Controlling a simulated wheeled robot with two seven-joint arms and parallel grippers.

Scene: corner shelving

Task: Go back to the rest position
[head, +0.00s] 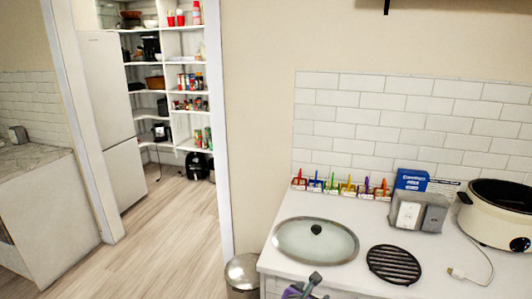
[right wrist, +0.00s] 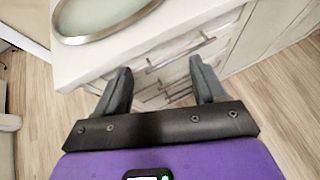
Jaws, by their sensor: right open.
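My right gripper (right wrist: 160,88) is open and empty in the right wrist view, its two dark fingers spread apart in front of the drawer fronts (right wrist: 185,75) below the counter. Its tip (head: 308,285) also shows at the bottom of the head view, at the counter's front edge. My left gripper is not in view. A glass lid (head: 300,243) with a black knob lies on the white counter (head: 375,220); its rim (right wrist: 95,35) shows in the right wrist view.
A black round trivet (head: 393,264), a grey toaster-like box (head: 419,212) and a white slow cooker (head: 480,222) with a loose plug stand on the counter. A metal bin (head: 242,273) stands left of it. Open wood floor (head: 165,240) leads to pantry shelves (head: 180,55).

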